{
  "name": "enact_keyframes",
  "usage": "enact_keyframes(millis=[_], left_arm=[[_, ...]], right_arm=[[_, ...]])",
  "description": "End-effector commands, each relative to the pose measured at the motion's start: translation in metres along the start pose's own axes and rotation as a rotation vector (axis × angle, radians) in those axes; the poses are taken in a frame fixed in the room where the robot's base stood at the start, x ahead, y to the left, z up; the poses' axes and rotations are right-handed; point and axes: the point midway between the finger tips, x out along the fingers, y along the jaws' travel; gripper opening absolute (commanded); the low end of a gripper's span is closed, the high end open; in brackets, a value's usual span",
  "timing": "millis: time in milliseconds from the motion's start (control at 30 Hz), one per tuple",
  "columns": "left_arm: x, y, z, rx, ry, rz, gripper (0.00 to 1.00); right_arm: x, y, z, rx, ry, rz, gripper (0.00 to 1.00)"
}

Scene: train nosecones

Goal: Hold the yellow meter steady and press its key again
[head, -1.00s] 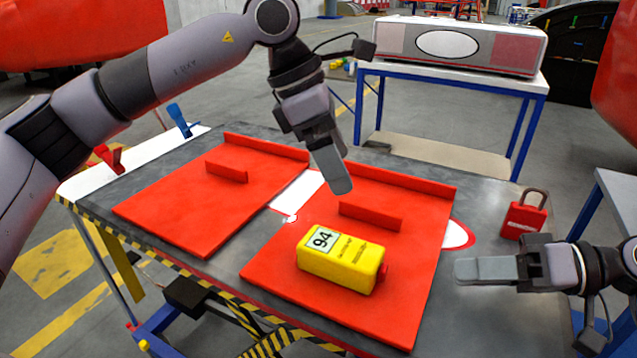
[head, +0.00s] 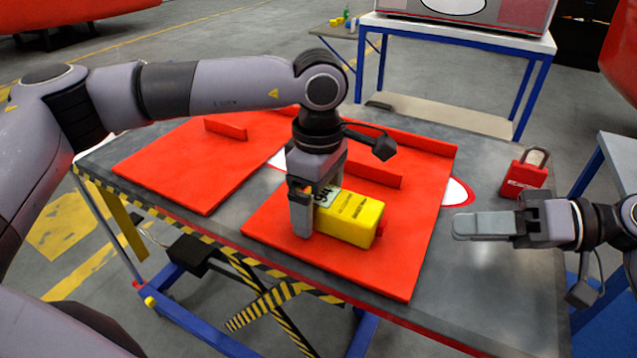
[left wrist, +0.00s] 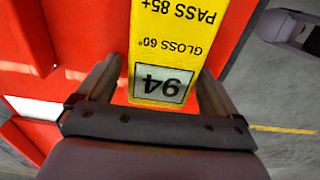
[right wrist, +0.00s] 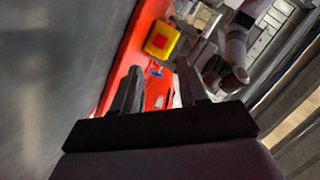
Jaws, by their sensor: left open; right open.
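The yellow meter (head: 350,218) lies on the right red panel, its long side running left to right. Its red key (head: 379,231) is on its right end. In the left wrist view the meter (left wrist: 172,45) shows "GLOSS 60°", "PASS 85+" and a display reading 94. My left gripper (head: 308,222) is open, with its fingers on either side of the meter's display end. It is not closed on it. My right gripper (head: 458,226) is open and empty, to the right of the meter, pointing left towards the key end. The meter also shows in the right wrist view (right wrist: 162,40).
The red panels (head: 160,165) lie on the grey table, with low red upright strips. A red padlock (head: 524,173) stands at the table's right. Bare table lies between the right panel and my right gripper. A white-topped bench (head: 450,34) stands behind.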

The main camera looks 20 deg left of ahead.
Motion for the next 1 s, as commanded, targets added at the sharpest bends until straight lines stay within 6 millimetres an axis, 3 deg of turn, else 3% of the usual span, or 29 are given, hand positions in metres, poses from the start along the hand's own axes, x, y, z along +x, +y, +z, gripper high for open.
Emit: enact_keyframes(millis=[267,500,1000], left_arm=[[0.0022,0.0002,0.0000,-0.001,-0.001,0.001,0.94],[0.0019,0.0003,0.0000,-0.001,-0.001,0.001,0.22],[0.0029,0.0003,0.0000,-0.002,-0.001,0.001,0.22]], right_arm=[[0.0000,0.0000,0.0000,0.000,0.000,0.000,0.43],[0.0000,0.0000,0.0000,0.000,0.000,0.000,0.43],[0.0004,0.0012,0.0008,0.000,0.000,0.000,0.43]])
